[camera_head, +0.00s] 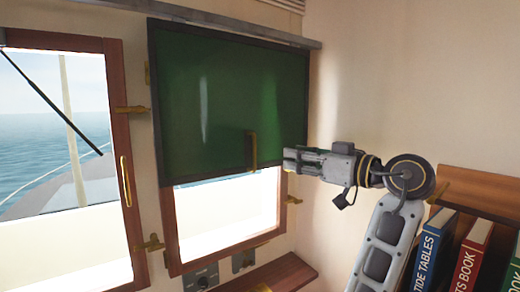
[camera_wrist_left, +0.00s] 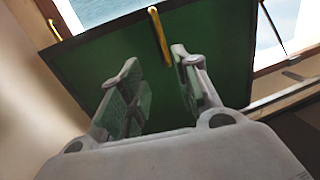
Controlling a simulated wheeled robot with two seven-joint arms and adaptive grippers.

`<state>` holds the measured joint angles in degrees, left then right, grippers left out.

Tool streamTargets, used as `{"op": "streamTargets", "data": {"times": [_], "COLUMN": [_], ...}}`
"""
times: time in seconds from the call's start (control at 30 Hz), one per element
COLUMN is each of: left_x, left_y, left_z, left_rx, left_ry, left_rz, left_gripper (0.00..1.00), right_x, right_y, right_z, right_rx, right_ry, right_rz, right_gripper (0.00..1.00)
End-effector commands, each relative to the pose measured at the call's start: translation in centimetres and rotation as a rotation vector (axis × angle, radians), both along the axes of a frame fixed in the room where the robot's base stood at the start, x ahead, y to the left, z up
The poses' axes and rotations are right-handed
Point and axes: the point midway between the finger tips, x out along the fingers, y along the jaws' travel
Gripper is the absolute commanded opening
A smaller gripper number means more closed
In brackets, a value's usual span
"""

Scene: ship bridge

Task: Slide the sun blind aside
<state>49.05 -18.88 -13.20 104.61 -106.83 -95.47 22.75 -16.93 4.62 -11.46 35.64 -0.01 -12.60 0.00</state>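The sun blind (camera_head: 215,100) is a dark green panel with a black frame, hanging from a rail over the upper part of the right window. Its upright handle (camera_head: 250,150) is near its lower right edge; it looks brass in the left wrist view (camera_wrist_left: 160,37). My left gripper (camera_head: 287,158) is just right of the handle, apart from it, pointing left. In the left wrist view, the fingers of my left gripper (camera_wrist_left: 155,60) are spread with nothing between them, and the green blind (camera_wrist_left: 90,55) lies beyond. My right gripper is out of view.
The grey rail (camera_head: 235,28) runs along the top of the wall. A brass-handled window (camera_head: 60,170) is at left. A bookshelf (camera_head: 490,192) with several books stands at lower right. A wooden ledge (camera_head: 275,275) is below the blind. The wall left of the gripper holds brass hinges.

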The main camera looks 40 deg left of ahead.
Motion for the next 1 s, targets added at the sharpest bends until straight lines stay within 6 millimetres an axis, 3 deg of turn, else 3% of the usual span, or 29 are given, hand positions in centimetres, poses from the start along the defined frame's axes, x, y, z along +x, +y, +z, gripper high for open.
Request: {"op": "streamTargets", "data": {"times": [0.57,1.0], "left_x": [-0.2,0.2], "left_y": [0.3,4.6], "left_z": [0.4,0.5], "left_rx": [0.002,0.003], "left_ry": [-0.007,-0.006], "left_rz": [0.006,0.008], "left_gripper": [0.32,0.32], "right_x": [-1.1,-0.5], "right_y": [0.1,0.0], "right_z": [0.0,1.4], "right_rx": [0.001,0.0], "right_ry": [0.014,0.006], "right_rz": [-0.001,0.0], "right_gripper": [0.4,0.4]}}
